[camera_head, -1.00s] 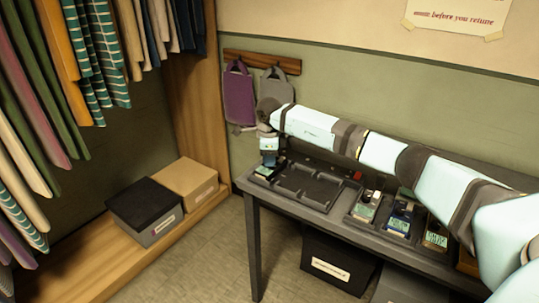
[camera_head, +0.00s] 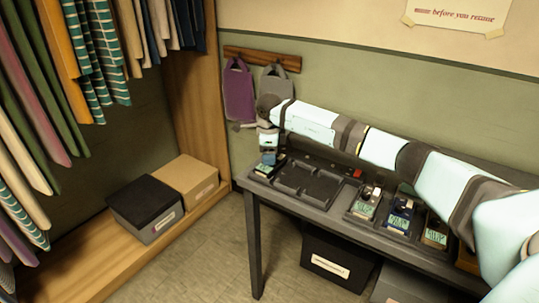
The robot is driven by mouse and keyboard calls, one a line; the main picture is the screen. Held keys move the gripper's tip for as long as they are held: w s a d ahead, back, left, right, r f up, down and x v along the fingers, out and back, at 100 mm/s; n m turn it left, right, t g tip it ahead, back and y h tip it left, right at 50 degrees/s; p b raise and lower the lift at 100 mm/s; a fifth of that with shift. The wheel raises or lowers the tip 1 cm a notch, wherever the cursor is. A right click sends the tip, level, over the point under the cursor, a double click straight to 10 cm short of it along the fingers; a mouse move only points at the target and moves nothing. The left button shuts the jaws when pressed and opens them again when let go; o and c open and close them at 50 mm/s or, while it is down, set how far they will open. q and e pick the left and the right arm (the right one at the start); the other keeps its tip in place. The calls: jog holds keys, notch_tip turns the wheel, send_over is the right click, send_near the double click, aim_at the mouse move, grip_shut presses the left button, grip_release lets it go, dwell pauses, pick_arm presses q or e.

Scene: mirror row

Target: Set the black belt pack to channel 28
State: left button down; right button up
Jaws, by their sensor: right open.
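My right arm reaches in from the right across the table. Its gripper (camera_head: 269,157) points down at the table's left end, open, above or beside a dark belt pack (camera_head: 263,170). The pack has a small pale screen and sits at the left of the black tray (camera_head: 300,193); the gripper partly hides it. I cannot tell whether they touch, and the channel is too small to read. Three other packs with lit greenish screens stand to the right: a greyish one (camera_head: 365,209), a blue one (camera_head: 399,220) and a brownish one (camera_head: 436,237). My left gripper is not in view.
The dark table (camera_head: 330,227) stands against the green wall. A purple bag (camera_head: 238,92) and a grey bag (camera_head: 277,82) hang above it. A black-lidded box (camera_head: 145,208) and a tan box (camera_head: 186,182) sit on the wooden shelf at left.

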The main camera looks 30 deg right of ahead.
pick_arm(q)
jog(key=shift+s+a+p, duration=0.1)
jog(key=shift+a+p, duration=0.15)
jog(key=shift+p, duration=0.55)
pick_arm(e)
notch_tip(320, 180, up, 13)
jog(key=shift+s+a+r, duration=0.2)
jog(key=shift+s+a, duration=0.05)
jog(key=shift+s, duration=0.1)
